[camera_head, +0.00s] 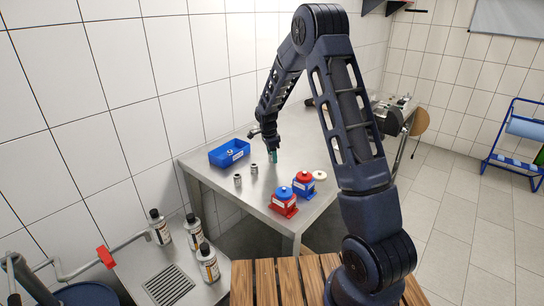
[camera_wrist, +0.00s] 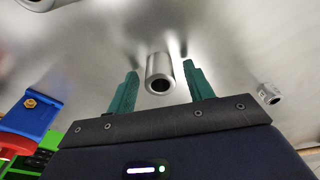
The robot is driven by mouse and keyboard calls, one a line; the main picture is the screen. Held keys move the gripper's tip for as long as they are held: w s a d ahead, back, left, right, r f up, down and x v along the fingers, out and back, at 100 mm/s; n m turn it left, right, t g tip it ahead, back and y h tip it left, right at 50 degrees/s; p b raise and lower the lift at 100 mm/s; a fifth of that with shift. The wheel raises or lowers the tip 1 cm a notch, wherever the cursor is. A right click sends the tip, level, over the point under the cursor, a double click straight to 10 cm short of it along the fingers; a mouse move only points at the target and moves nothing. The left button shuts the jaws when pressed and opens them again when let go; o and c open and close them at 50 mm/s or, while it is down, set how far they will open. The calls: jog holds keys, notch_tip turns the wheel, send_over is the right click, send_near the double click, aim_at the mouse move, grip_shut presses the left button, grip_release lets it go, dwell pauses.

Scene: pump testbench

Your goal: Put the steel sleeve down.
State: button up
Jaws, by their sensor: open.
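The steel sleeve (camera_wrist: 160,76), a short shiny tube with its open bore facing the camera, is between my fingers in the wrist view. My gripper (camera_wrist: 160,88) has its two green fingers apart, with a visible gap on each side of the sleeve. In the head view my gripper (camera_head: 273,156) points down close above the steel table (camera_head: 225,180). The sleeve between the fingers cannot be made out there.
Two small metal parts (camera_head: 238,180) (camera_head: 254,169) stand left of my gripper. A blue bin (camera_head: 229,153) is behind them. Red and blue fixtures (camera_head: 284,200) (camera_head: 304,183) and a pale disc (camera_head: 320,174) are nearer the front edge. Bottles (camera_head: 208,264) stand on the lower left bench.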

notch_tip(320, 180, up, 12)
jog(key=a, duration=0.1)
jog(key=s+d+r+n, duration=0.3)
jog(key=s+d+r, duration=0.35)
jog(key=r, duration=0.25)
jog(key=s+d+r+n+t+y, duration=0.1)
jog(key=s+d+r+n, duration=0.25)
jog(key=s, duration=0.35)
jog(key=s+d+r+n+t, duration=0.1)
jog(key=s+d+r+n, duration=0.2)
jog(key=s, duration=0.5)
jog(key=s+d+r+n+t+y, duration=0.1)
jog(key=s+d+r, duration=0.25)
jog(key=s, duration=0.35)
jog(key=s+d+f+n, duration=0.1)
jog(key=s+n, duration=0.1)
jog(key=s, duration=0.4)
jog(key=s+d+f+n+t, duration=0.1)
jog(key=s+d+n, duration=0.1)
jog(key=s, duration=0.4)
jog(key=shift+s+d+f+h, duration=0.2)
jog(key=shift+d+f+h, duration=0.05)
jog(key=shift+f+h, duration=0.1)
jog(key=shift+n, duration=0.25)
